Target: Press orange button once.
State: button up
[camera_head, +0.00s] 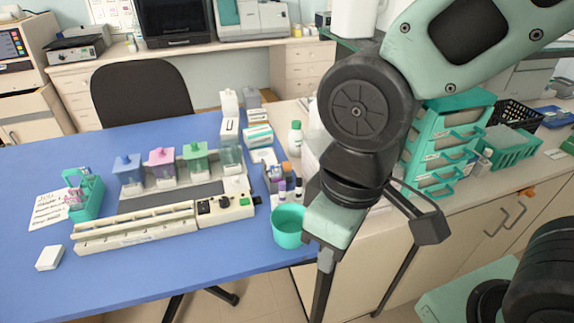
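A long cream staining device (135,230) lies on the blue table. Its control panel (228,211) at the right end carries dark knobs and a small green part. I cannot clearly make out an orange button on it at this size. My gripper (345,316) hangs down at the table's right edge, to the right of the panel and apart from it. Its two dark fingers stand apart with nothing seen between them, and it looks open. My arm hides part of the white counter area behind it.
A teal cup (288,226) stands between the panel and my gripper. Colored staining jars (161,165) stand behind the device. Small bottles (298,188) stand right of it. A teal rack (88,195) and white box (49,257) are at left. The front table strip is clear.

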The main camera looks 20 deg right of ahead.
grip_shut()
dwell(1.4)
